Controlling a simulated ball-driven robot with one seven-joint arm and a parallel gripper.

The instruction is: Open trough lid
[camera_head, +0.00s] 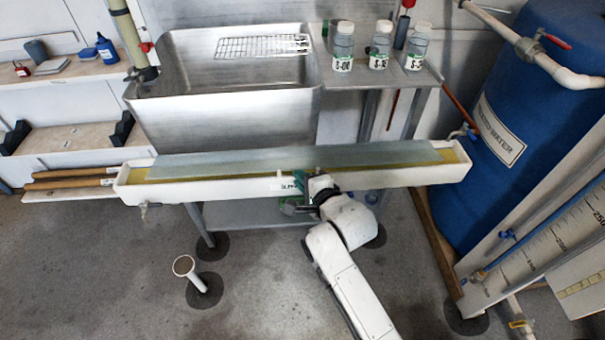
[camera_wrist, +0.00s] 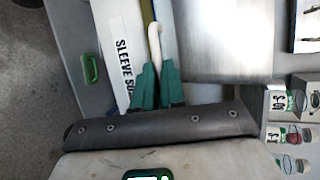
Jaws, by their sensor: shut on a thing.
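The long white trough (camera_head: 230,184) stands in front of the steel sink, with a yellowish inside showing at its ends and along the front. A translucent grey-green lid (camera_head: 240,162) lies lengthwise over it, its surface sloping; how far it is raised I cannot tell. My gripper (camera_head: 300,180) is at the middle of the trough's front side. In the wrist view its green fingers (camera_wrist: 158,82) are closed together on a white curved handle (camera_wrist: 155,40), beside the trough wall lettered "SLEEVE SU…". The handle's join to the lid is not clear.
The steel sink (camera_head: 235,110) stands behind the trough, with labelled bottles (camera_head: 380,47) on the shelf to its right. A blue barrel (camera_head: 530,110) stands close to the trough's right end.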

